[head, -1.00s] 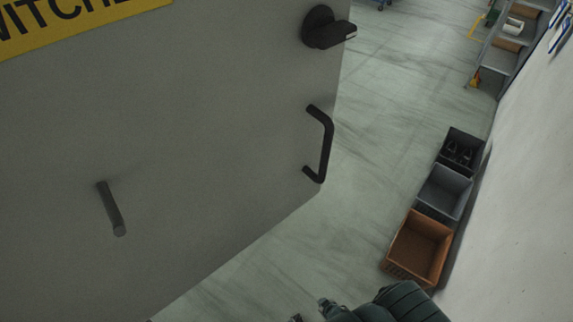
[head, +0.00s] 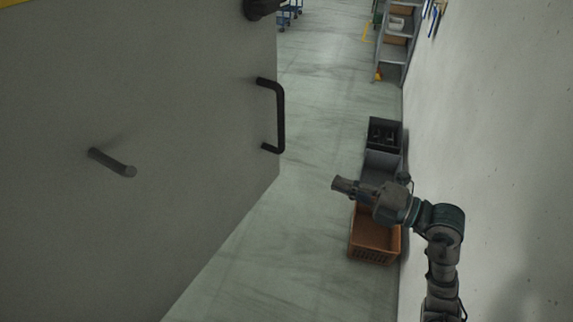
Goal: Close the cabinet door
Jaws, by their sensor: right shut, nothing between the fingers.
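The grey cabinet door (head: 150,180) fills the left half of the head view and stands open, its free edge toward the middle of the picture. A black bar handle (head: 279,115) sits near that edge. A dark peg (head: 112,162) sticks out lower left on the door, and a black knob (head: 262,8) is cut off at the top. My right gripper (head: 337,184) is shut and empty, to the right of the handle and apart from the door, pointing left. My left gripper is not in view.
A black crate (head: 384,132), a grey crate (head: 383,162) partly hidden by my arm, and an orange crate (head: 375,243) line the pale wall (head: 490,140) at right. A shelf (head: 396,45) stands farther back. The floor (head: 320,110) between door and crates is clear.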

